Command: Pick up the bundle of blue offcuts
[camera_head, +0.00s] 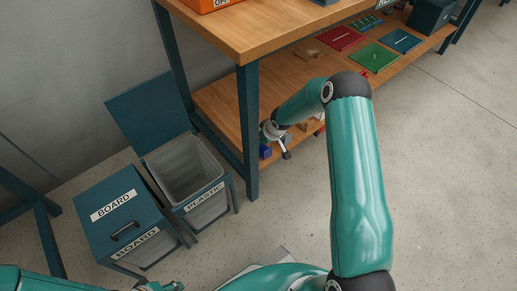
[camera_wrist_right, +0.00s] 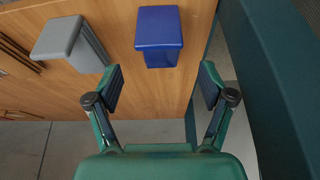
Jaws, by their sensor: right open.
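The blue offcuts (camera_wrist_right: 159,30) show as one dark blue block on the wooden lower shelf in the right wrist view. In the head view a small blue patch of them (camera_head: 265,152) shows at the shelf's near end, beside the bench leg. My right gripper (camera_wrist_right: 160,86) is open and empty, its two fingers spread on either side of the block's line, with the block beyond the fingertips. In the head view the right gripper (camera_head: 274,140) is small and partly hidden by its own wrist. Only a fragment of my left arm's end shows at the bottom edge.
A grey block (camera_wrist_right: 72,42) lies beside the blue one on the shelf (camera_head: 218,104). The bench leg (camera_head: 250,130) stands close to the right gripper. An open PLASTIC bin (camera_head: 203,190) and a lidded BOARD bin (camera_head: 108,222) stand on the floor to the left.

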